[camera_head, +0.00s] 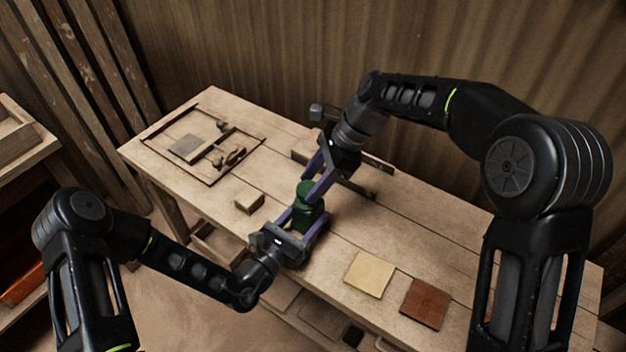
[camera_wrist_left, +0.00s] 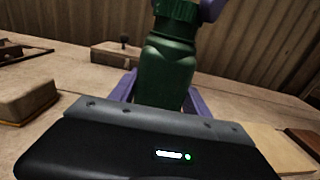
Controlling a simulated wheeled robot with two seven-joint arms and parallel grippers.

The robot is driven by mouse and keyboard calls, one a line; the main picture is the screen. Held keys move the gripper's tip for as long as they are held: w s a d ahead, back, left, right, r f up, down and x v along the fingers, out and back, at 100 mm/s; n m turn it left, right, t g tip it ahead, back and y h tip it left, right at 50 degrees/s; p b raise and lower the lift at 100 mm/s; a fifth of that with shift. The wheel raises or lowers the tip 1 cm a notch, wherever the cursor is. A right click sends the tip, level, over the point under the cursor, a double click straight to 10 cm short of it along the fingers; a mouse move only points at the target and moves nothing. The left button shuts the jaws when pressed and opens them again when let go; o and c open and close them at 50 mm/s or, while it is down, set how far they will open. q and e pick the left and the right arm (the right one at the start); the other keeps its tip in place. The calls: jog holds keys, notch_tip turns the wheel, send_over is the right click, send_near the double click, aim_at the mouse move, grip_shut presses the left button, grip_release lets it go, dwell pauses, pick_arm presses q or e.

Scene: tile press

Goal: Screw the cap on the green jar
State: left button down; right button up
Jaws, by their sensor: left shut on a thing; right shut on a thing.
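The green jar (camera_head: 301,217) stands upright near the middle of the wooden table. It also shows in the left wrist view (camera_wrist_left: 165,75). My left gripper (camera_head: 303,224) is shut on the jar's body, with a purple finger on each side. The green cap (camera_head: 305,188) is at the top of the jar; it shows as a ribbed ring in the left wrist view (camera_wrist_left: 178,11). My right gripper (camera_head: 311,184) comes from above and behind and is shut on the cap. Whether the cap sits fully down on the jar's neck I cannot tell.
A small wooden block (camera_head: 249,202) lies left of the jar. A pale tile (camera_head: 369,274) and a red-brown tile (camera_head: 425,303) lie to the right. A framed board (camera_head: 157,144) with a grey tile is at the far left. A wooden piece stands behind my right gripper.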

jog(key=shift+f, duration=0.35)
